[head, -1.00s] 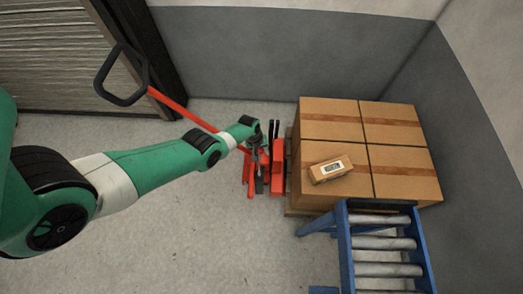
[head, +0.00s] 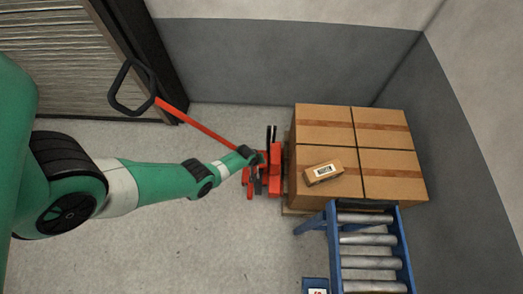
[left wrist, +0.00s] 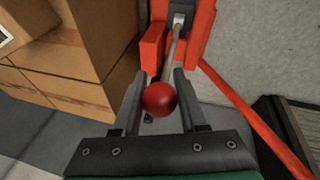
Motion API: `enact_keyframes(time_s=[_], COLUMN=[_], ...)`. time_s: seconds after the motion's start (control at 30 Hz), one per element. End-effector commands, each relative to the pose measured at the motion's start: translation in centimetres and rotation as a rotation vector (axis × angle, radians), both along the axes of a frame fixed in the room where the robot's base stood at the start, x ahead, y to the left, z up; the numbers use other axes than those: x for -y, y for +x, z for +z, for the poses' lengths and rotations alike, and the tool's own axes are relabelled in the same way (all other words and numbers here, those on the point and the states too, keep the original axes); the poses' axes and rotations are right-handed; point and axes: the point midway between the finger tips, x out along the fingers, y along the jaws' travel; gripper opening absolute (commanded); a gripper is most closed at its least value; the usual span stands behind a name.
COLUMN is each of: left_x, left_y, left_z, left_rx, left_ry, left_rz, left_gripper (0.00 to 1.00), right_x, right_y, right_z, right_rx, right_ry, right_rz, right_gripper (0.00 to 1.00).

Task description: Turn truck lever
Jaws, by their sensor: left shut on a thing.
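The red pallet truck (head: 275,180) stands by the pallet's left side in the head view. Its long red bar (head: 200,128) rises to a black loop handle (head: 117,98) at upper left. In the left wrist view, a thin grey lever (left wrist: 173,52) extends from the red truck body (left wrist: 196,25) and ends in a red ball knob (left wrist: 159,99). My left gripper (left wrist: 160,80) is shut on this knob, one finger on each side. In the head view the left gripper (head: 258,158) is at the truck body, and the knob is hidden. My right gripper is not in view.
Large cardboard boxes (head: 325,125) sit on a pallet right of the truck, with a small labelled box (head: 323,173) on top. A blue roller conveyor (head: 337,245) stands in front. Grey walls are behind; floor is clear at left.

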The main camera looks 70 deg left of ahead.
Motion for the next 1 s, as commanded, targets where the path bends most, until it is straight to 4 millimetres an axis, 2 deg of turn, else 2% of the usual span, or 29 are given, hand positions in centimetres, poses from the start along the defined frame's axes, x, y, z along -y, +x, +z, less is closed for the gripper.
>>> enact_keyframes(time_s=[0.3,0.8,0.83,0.97,1.0], left_x=[1.3,1.5,1.5,1.5,1.5], left_y=[-0.3,-0.4,-0.4,-0.4,-0.4], left_z=[0.5,0.5,0.5,0.5,0.5], left_rx=[0.003,0.003,0.003,0.003,0.003], left_ry=[-0.002,-0.002,-0.002,-0.002,-0.002], left_rz=[0.001,0.000,0.001,0.000,0.000], left_gripper=[0.00,0.00,0.46,0.70,0.71], right_x=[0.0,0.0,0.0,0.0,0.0], right_y=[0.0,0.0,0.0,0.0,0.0], right_z=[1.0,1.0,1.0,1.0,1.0], right_rx=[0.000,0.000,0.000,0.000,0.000], right_ry=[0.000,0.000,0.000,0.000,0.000], right_rz=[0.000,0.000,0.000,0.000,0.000], right_gripper=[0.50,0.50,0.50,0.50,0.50])
